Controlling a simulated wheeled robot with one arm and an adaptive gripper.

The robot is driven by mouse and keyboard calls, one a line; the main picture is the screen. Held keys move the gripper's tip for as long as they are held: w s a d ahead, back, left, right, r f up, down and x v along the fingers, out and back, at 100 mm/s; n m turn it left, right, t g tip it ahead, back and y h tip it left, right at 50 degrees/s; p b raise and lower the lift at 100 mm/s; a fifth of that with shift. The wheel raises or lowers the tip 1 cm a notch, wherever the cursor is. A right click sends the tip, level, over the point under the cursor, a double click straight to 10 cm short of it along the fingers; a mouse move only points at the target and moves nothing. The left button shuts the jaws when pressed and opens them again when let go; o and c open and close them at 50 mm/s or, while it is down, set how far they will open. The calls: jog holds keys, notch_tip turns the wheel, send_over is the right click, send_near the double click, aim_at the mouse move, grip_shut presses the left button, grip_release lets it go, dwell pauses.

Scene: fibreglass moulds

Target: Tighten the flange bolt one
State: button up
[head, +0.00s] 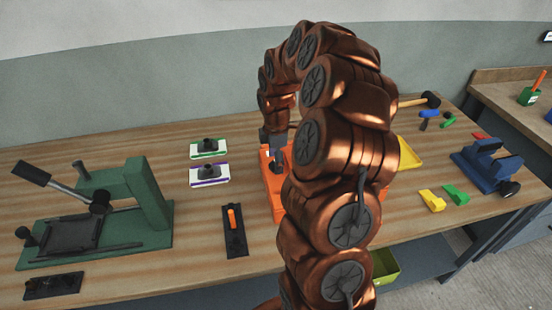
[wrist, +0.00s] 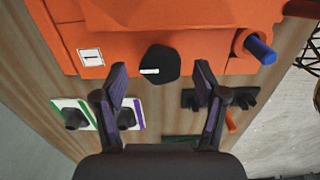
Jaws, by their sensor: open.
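The orange mould (head: 268,184) stands on the bench, partly hidden behind my arm in the head view. In the wrist view, the orange mould (wrist: 190,22) fills the top, with a white label (wrist: 90,57) bearing a single stroke like a "1". A black knob-like bolt head (wrist: 160,65) with a white mark sits on its edge, right of the label. My gripper (wrist: 160,72) is open, its two fingers on either side of the black head with gaps visible. In the head view my gripper (head: 277,146) is small, at the mould; contact cannot be told.
A blue-ended peg (wrist: 260,47) sticks out of the mould. Nearby are two white plates with black handles (head: 209,174) and a black plate with an orange handle (head: 235,240). A green press (head: 150,195) stands left, a blue vice (head: 487,168) right.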

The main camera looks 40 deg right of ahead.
jog(key=shift+f, duration=0.45)
jog(key=c, duration=1.1)
